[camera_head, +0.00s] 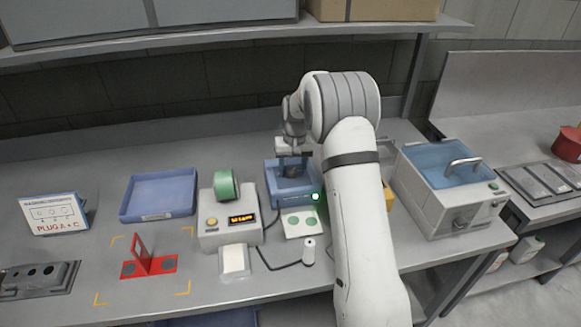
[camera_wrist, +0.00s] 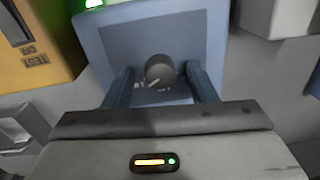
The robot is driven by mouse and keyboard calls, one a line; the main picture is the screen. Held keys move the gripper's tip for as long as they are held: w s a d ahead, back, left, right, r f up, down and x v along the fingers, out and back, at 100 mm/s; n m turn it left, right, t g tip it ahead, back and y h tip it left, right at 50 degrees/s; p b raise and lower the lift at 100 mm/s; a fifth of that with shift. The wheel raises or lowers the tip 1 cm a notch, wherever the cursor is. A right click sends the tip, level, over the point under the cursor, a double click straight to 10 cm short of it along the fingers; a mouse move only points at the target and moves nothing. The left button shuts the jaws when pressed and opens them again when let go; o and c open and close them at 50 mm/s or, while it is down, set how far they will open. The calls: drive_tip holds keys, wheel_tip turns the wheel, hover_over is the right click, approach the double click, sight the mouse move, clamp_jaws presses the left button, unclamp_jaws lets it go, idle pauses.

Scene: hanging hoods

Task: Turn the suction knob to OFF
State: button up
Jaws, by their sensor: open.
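The suction knob (camera_wrist: 160,70) is a dark grey round dial on the face of a blue box, seen in the wrist view. A pale mark shows on its lower left edge, and small pale marks near it are too blurred to read. My gripper (camera_wrist: 160,78) is open, with one finger on each side of the knob and visible gaps to it. In the head view the blue box (camera_head: 311,188) stands on the bench with my gripper (camera_head: 292,166) over it. The knob is hidden there by my gripper.
A grey device with green tape (camera_head: 226,186) stands close left of the blue box. A lit green lamp (camera_head: 316,196) is on the box's right side. A grey bath with a blue lid (camera_head: 440,165) stands to the right. A blue tray (camera_head: 160,193) and red stand (camera_head: 148,262) lie left.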

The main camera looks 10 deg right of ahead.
drive_tip(key=shift+c, duration=0.2)
drive_tip(key=c, duration=0.9)
drive_tip(key=shift+a, duration=0.25)
drive_tip(key=shift+c, duration=0.2)
drive_tip(key=shift+d, duration=0.2)
drive_tip(key=shift+n+b, duration=0.65)
drive_tip(key=shift+n, duration=1.35)
drive_tip(key=n+b, duration=0.1)
drive_tip(key=n, duration=0.5)
drive_tip(key=shift+w, duration=0.1)
drive_tip(key=n, duration=0.7)
drive_tip(key=shift+n+g+h, duration=0.3)
drive_tip(key=n, duration=0.6)
drive_tip(key=shift+w+r, duration=0.1)
drive_tip(key=shift+n, duration=0.3)
